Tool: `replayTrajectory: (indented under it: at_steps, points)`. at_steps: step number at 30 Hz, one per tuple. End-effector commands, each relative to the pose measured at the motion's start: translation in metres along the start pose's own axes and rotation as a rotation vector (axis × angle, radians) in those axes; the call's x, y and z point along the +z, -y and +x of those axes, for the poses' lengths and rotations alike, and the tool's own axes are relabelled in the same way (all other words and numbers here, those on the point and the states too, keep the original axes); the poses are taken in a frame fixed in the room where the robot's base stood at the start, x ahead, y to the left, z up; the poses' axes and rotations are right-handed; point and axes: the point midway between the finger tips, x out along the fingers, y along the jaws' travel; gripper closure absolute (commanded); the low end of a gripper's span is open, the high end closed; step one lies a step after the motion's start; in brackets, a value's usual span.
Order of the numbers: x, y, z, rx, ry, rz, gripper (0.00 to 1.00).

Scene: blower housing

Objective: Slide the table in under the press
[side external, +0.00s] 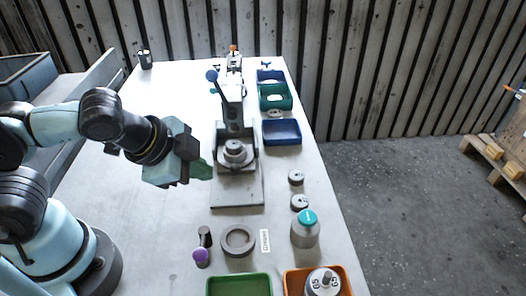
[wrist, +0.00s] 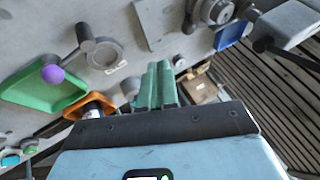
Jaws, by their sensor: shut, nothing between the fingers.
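The press (side external: 233,115) stands mid-bench with a blue-knobbed lever (side external: 212,76) raised to its upper left. Below its ram, a round stepped grey part (side external: 236,148) sits on what looks like the table of the press. A flat grey base plate (side external: 237,190) extends toward the front; it also shows in the wrist view (wrist: 160,22). I cannot tell exactly how far the table is in. My gripper (side external: 207,169) is just left of the plate, with its green fingers together and empty. The fingers (wrist: 157,84) point toward the press area in the wrist view; contact is unclear.
A grey ring (side external: 238,240), a purple-knobbed part (side external: 200,257) and a teal-capped bottle (side external: 305,230) stand in front. A green tray (side external: 240,284) and an orange tray (side external: 342,275) are nearest. Blue bins (side external: 282,132) and a green bin (side external: 275,96) line the right.

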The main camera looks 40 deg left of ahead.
Motion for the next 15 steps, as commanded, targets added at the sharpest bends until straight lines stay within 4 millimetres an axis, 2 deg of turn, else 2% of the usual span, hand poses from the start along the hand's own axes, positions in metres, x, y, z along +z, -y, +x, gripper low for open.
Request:
replayTrajectory:
  at_steps: [15]
  points:
    - [0.000,0.000,0.037,0.000,0.001,-0.002,1.00]
